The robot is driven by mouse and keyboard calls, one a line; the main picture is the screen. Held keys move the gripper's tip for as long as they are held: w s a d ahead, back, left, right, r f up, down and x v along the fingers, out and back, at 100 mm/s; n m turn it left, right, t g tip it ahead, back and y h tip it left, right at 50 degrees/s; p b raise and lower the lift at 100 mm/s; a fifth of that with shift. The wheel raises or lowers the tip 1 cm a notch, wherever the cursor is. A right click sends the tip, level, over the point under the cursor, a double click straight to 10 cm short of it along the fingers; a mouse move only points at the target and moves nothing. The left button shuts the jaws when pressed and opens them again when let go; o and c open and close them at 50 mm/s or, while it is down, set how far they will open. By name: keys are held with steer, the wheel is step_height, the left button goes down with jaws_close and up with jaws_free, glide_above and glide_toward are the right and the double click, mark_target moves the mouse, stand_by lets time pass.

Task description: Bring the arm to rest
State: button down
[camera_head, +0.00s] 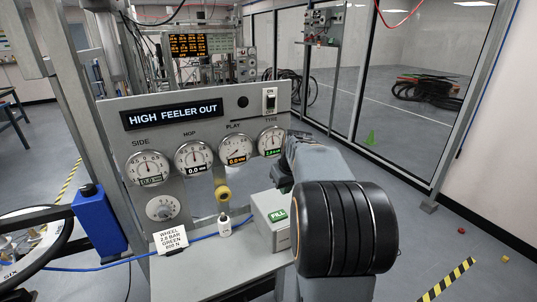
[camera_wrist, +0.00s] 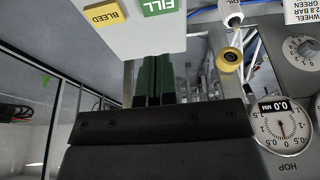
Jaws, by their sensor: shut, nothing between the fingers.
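My gripper (camera_wrist: 156,62) shows in the wrist view with its two dark green fingers side by side, shut and empty. The fingertips lie near the edge of the pale box with the green FILL button (camera_wrist: 161,6) and the yellow BLEED button (camera_wrist: 104,15); I cannot tell the exact gap. In the head view my arm rises at right of centre, in front of the gauge panel's right side, and hides most of my gripper. The FILL box (camera_head: 270,219) stands on the bench just left of the arm.
The gauge panel (camera_head: 200,122) reads HIGH FEELER OUT. A white bottle (camera_head: 224,226), a yellow knob (camera_head: 223,194) and a WHEEL card (camera_head: 171,241) are near the bench (camera_head: 215,270). A blue box (camera_head: 98,222) is at left. Open floor lies right, with small red and yellow objects.

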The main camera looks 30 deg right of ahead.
stand_by(0.3)
steer(key=s+a+f, duration=0.1)
steer(key=s+a, duration=0.6)
steer(key=a, duration=0.4)
steer(key=s+a+f+n+t, duration=0.1)
steer(key=s+a, duration=0.6)
steer(key=a, duration=0.4)
steer(key=shift+s+a+n, duration=0.15)
steer(key=shift+s+n, duration=0.05)
steer(key=shift+n, duration=0.1)
stand_by(0.5)
